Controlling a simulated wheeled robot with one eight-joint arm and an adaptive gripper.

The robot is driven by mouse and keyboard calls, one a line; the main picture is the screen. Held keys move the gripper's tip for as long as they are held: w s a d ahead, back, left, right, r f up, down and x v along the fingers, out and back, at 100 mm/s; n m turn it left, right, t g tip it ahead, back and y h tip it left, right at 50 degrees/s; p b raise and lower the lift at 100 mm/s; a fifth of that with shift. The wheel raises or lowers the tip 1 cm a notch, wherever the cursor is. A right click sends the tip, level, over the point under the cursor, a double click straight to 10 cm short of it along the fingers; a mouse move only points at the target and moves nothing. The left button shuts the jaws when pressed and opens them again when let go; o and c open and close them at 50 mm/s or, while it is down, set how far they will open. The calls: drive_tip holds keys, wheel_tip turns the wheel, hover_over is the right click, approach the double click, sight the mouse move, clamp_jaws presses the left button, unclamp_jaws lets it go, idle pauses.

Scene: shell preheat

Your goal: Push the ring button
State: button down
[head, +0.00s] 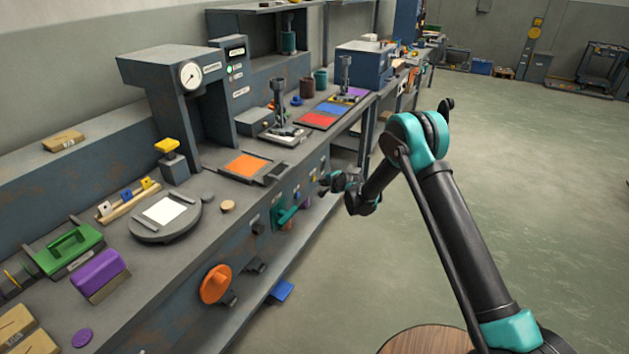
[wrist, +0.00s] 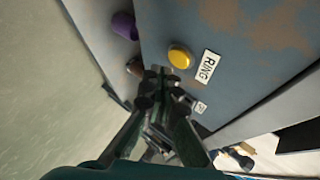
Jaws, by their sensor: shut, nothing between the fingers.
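The yellow round ring button (wrist: 180,56) sits on a blue-grey panel in the wrist view. A white label reading "RING" (wrist: 208,66) is beside it. My gripper (wrist: 158,76) is shut and empty. In the wrist view its fingertips are just below and left of the button; I cannot tell whether they touch the panel. In the head view my gripper (head: 328,183) is at the front face of the workbench (head: 185,265).
A purple knob (wrist: 124,25) and a brown knob (wrist: 135,66) stick out near the button. The floor (head: 540,200) to the right is open.

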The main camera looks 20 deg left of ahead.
drive_tip(key=shift+s+d, duration=0.2)
drive_tip(key=shift+d, duration=2.1)
